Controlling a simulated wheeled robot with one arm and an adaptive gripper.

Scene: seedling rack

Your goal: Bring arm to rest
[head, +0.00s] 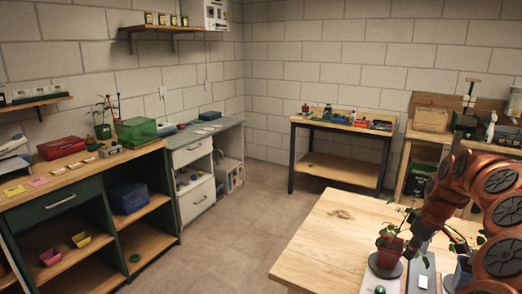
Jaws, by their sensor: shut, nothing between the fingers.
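My arm (494,181) shows at the right edge of the head view, raised and bent over the wooden table. It reaches down to my gripper (411,250), which is shut and empty, small and partly lost among leaves. It is just right of a seedling in a red pot (387,253); whether they touch cannot be told. A second seedling in a blue-grey pot (464,272) stands to the right, partly hidden by my arm. A grey strip (421,272) with a white label lies between the two pots.
The wooden table (318,243) has bare room at its left. A dark green cabinet (95,193) and a grey drawer unit (190,152) line the left wall. A workbench (343,129) stands at the back. The floor (235,215) between is clear.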

